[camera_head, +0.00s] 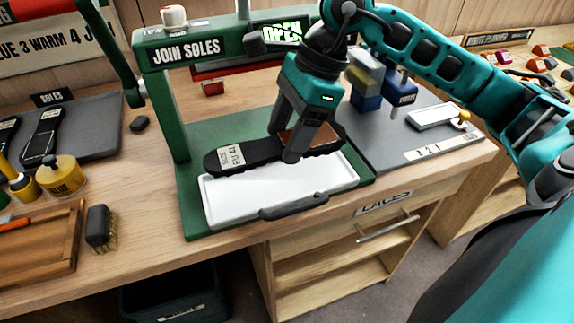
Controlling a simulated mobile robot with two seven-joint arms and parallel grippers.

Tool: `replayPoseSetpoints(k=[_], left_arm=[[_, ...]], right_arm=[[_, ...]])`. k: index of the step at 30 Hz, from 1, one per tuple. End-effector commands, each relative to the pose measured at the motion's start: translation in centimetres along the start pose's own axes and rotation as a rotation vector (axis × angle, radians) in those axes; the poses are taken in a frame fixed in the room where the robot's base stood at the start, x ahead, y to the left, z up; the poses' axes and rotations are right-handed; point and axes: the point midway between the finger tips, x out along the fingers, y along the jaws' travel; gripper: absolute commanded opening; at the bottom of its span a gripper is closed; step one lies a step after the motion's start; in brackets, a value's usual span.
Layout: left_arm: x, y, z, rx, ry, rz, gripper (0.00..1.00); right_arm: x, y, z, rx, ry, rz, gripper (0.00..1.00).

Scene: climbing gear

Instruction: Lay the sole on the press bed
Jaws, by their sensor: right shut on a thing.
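A black sole (232,157) with a pale size label reading EU 41 lies lengthwise over the back part of the white press bed (240,203). My right gripper (285,143) reaches down from above and is shut on the sole near its middle. A brown patch shows beside the fingers. The sole covers the bed's back edge; I cannot tell whether it touches the bed. The bed sits in the green press (178,120) marked JOIN SOLES, with a dark handle (294,206) at its front. My left gripper is not in view.
The green press frame rises left of the sole, with a lever beside it. A grey tray (90,140) with more soles, a glue pot (62,177) and a brush (101,229) are at left. A grey mat (385,150) with blue blocks lies right.

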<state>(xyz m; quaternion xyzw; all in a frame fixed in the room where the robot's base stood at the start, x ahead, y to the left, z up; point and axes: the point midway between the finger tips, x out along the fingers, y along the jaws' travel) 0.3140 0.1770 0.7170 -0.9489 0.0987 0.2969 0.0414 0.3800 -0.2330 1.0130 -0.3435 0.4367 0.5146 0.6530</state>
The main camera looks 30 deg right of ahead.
Motion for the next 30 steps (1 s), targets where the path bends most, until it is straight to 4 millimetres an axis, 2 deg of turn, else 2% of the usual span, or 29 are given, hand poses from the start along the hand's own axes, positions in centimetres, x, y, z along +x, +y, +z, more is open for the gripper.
replayPoseSetpoints(k=[3,10,16,27,28,30], left_arm=[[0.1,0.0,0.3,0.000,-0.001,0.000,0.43],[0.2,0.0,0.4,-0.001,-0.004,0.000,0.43],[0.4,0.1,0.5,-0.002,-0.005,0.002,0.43],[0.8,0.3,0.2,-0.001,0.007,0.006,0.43],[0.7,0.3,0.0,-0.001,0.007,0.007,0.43],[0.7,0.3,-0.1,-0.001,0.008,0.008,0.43]], right_arm=[[1.9,0.0,-0.8,0.000,0.000,0.001,0.24],[3.4,0.0,-1.4,-0.001,0.000,0.000,0.24],[6.0,0.1,-2.5,-0.001,0.000,0.003,0.24],[6.5,0.0,-2.7,-0.003,-0.001,-0.002,0.24],[6.4,0.0,-2.6,-0.002,0.000,-0.001,0.65],[6.3,0.0,-2.6,-0.002,0.000,0.000,0.71]])
